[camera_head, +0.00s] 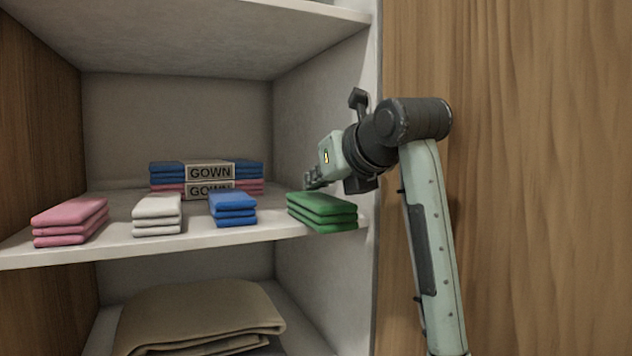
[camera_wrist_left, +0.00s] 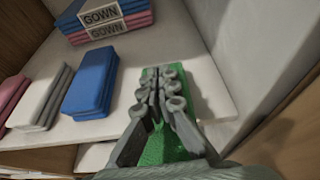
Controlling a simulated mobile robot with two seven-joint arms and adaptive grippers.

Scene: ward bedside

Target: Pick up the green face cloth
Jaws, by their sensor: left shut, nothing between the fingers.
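The green face cloth (camera_head: 320,212) lies folded at the front right of the shelf, near the side wall. My left gripper (camera_head: 312,179) is above and just behind it, with its fingers together and empty. In the left wrist view the closed fingers (camera_wrist_left: 162,78) cover much of the green cloth (camera_wrist_left: 165,150), which shows around and below them. I cannot tell from these views whether the fingertips touch it. My right gripper is in neither view.
Blue (camera_head: 232,207), white (camera_head: 157,214) and pink (camera_head: 70,219) folded cloths line the shelf to the left. Packs labelled GOWN (camera_head: 208,171) are stacked behind. The cupboard side wall (camera_head: 330,110) stands close on the right. A brown blanket (camera_head: 200,312) lies on the shelf below.

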